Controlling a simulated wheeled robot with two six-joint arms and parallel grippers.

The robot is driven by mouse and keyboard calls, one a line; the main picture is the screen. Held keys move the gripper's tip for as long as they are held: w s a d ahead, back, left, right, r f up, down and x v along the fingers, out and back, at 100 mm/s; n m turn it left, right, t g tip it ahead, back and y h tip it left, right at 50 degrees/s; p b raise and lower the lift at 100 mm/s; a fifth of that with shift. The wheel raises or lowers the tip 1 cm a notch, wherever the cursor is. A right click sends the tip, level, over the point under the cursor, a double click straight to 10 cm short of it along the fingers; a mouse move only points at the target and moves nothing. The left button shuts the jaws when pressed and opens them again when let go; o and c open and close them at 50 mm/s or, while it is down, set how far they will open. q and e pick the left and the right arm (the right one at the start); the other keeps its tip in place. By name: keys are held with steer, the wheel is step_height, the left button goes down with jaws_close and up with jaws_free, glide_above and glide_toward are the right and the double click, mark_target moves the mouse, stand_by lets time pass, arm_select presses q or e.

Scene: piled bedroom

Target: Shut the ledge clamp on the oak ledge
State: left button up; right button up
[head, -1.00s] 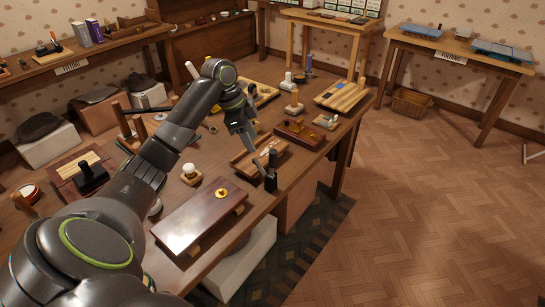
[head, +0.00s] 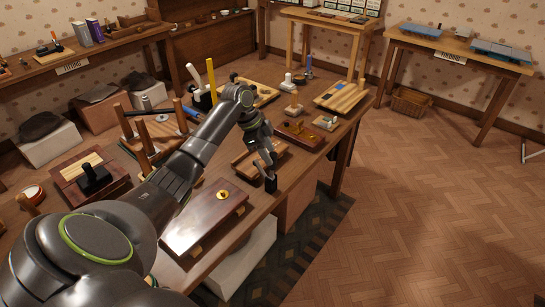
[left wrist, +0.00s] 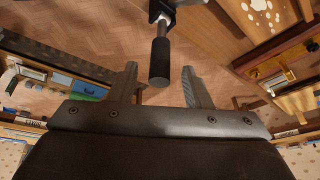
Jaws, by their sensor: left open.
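The ledge clamp (head: 270,184) is a small dark fitting at the front edge of the workbench, by a brown wooden piece (head: 243,166) that looks like the oak ledge. In the left wrist view its black cylindrical handle (left wrist: 159,62) hangs from a metal rod, with a dark bracket above. My left gripper (head: 265,165) is over the clamp in the head view, hiding part of it. In the left wrist view its fingers (left wrist: 160,72) are open, one either side of the handle's end, with visible gaps. My right gripper is not in view.
A dark wooden box (head: 203,220) with a brass fitting lies nearer me. A red-brown tray (head: 298,133) and a striped board (head: 342,97) stand farther along the bench. The herringbone floor (head: 430,200) to the right is mostly clear.

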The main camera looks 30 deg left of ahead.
mark_target(273, 159)
arm_select(q)
steer(key=shift+x, duration=2)
jaws_close()
